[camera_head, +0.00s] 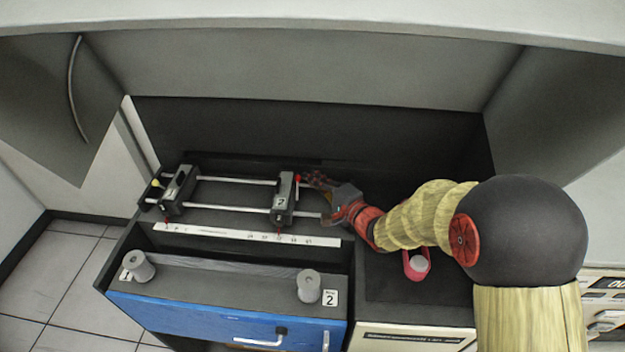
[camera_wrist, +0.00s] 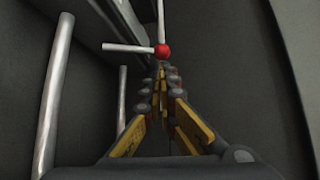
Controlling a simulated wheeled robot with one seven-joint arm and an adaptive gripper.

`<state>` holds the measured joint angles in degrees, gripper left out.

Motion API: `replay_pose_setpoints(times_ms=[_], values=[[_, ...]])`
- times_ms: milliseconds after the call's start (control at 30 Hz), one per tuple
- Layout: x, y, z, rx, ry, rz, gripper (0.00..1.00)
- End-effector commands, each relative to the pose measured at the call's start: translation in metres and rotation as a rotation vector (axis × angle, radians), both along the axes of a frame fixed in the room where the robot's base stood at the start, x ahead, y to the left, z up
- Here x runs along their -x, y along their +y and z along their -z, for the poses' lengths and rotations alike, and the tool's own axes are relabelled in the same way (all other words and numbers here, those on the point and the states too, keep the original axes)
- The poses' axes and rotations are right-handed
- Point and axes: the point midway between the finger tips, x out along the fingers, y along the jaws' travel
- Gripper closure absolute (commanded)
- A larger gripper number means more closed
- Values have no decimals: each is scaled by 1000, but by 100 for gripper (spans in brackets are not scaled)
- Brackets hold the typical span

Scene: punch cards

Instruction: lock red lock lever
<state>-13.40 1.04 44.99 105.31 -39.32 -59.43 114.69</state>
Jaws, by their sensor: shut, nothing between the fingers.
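The red lock lever shows as a small red ball (camera_head: 298,178) at the top of the block marked 2 (camera_head: 285,203), on the right of the rail frame. In the wrist view the red ball (camera_wrist: 162,51) sits on the end of a pale rod (camera_wrist: 128,47) that points left. My gripper (camera_head: 312,179) is just right of the red ball in the head view. In the wrist view my gripper (camera_wrist: 160,72) is shut and empty, its tips right by the ball. I cannot tell whether they touch.
A block marked 1 (camera_head: 178,190) with a yellow ball (camera_head: 155,183) is at the left of the silver rails (camera_head: 235,181). A white marked strip (camera_head: 245,235) and two grey cylinders (camera_head: 308,286) lie in front. A pink-red ring-shaped object (camera_head: 417,277) is at right. Walls enclose the back.

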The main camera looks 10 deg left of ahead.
Motion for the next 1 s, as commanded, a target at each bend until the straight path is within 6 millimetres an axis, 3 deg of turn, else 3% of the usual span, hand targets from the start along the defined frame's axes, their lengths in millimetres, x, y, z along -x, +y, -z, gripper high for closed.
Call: replay_pose_setpoints(times_ms=[600, 1000], values=[[7, -1, -2, -8, -121, 1, 100], [25, -1, -10, -12, -210, 0, 100]])
